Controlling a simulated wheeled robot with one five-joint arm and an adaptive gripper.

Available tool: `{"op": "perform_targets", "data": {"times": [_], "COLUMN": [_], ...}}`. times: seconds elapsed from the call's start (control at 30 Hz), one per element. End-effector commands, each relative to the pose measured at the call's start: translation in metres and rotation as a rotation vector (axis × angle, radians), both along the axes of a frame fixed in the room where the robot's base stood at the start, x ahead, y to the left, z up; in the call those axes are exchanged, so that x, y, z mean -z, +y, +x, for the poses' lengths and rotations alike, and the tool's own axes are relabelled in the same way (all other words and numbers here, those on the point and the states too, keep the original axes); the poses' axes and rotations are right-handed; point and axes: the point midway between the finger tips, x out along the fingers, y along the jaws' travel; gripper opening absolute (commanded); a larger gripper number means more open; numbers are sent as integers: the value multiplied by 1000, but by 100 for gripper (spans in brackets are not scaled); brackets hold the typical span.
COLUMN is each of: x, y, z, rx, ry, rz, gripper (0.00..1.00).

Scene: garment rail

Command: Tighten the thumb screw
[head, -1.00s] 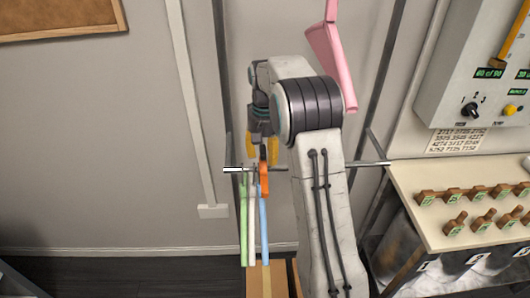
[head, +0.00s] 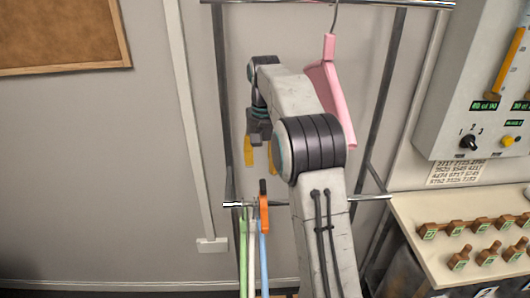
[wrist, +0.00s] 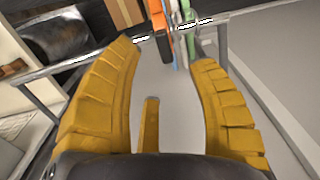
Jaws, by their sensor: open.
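An orange clamp-like piece (head: 264,215) with a dark top sits on the low horizontal rail (head: 232,204) in the head view. I cannot make out a separate thumb screw on it. My gripper (head: 260,160) hangs fingers-down above the piece, apart from it, with its yellow fingers spread and empty. In the wrist view the orange piece (wrist: 160,32) shows at the top, beyond and between the open fingertips (wrist: 165,55). Green (head: 243,255), white (head: 252,255) and blue (head: 263,258) strips hang at the rail close beside the orange piece.
A pink hanger (head: 326,92) hangs from the upper rail (head: 370,4), behind my arm. Dark rail posts (head: 224,120) stand near the gripper. At right are a bench (head: 415,205) with several wooden pieces and a control panel (head: 440,110).

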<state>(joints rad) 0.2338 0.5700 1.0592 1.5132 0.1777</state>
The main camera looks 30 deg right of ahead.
Motion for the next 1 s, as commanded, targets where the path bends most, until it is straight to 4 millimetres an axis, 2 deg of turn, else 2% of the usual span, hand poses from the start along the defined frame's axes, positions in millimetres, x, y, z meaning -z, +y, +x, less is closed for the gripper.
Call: {"op": "perform_targets", "data": {"times": [0.1,0.33,1.0], "x": [-11,-24,-28], "y": [0,0,0], "z": [1,0,0], "rx": [0,0,0], "ry": [-1,0,1], "rz": [0,0,0], "gripper": [53,53,53]}}
